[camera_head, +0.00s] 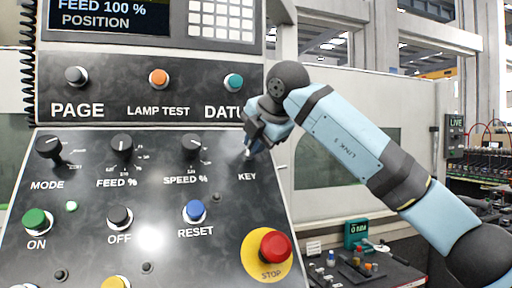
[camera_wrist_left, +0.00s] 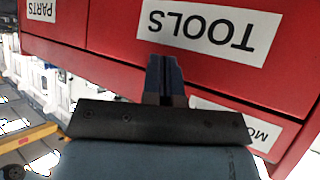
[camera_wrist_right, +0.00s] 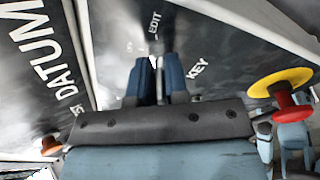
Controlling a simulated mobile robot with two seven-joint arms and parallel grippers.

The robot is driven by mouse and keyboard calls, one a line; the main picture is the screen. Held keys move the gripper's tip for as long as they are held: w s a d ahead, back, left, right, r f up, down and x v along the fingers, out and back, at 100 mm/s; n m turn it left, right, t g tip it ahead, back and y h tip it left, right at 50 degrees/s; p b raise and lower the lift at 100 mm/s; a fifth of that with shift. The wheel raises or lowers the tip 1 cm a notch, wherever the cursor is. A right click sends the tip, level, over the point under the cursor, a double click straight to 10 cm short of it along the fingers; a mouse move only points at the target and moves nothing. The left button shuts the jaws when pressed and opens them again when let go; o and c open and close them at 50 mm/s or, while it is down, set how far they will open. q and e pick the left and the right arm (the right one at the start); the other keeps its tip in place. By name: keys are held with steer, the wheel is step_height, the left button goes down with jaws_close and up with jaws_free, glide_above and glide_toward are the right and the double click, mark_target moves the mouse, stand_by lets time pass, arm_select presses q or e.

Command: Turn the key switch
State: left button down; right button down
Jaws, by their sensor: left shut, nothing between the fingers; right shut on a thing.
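The key switch (camera_head: 248,155) is on the sloped control panel (camera_head: 130,255), just above the KEY label. My right gripper (camera_head: 256,142) reaches it from the upper right and hides most of it. In the right wrist view the two blue fingers of my right gripper (camera_wrist_right: 158,72) are shut on the small key (camera_wrist_right: 154,61), with the EDIT and KEY markings beside it. The key's exact angle is hard to tell. My left gripper (camera_wrist_left: 163,75) is shut and empty, in front of a red cabinet, and is not in the head view.
The red STOP button (camera_head: 275,247) on its yellow disc is below the key. The SPEED % knob (camera_head: 192,146) and blue RESET button (camera_head: 195,210) are to the left. The DATUM button (camera_head: 233,82) is above. The red cabinet (camera_wrist_left: 110,30) bears TOOLS and PARTS labels.

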stand_by(0.3)
steer(key=c, duration=1.2)
jaws_free()
steer(key=shift+c, duration=0.2)
steer(key=b+v, duration=0.1)
steer(key=v, duration=1.3)
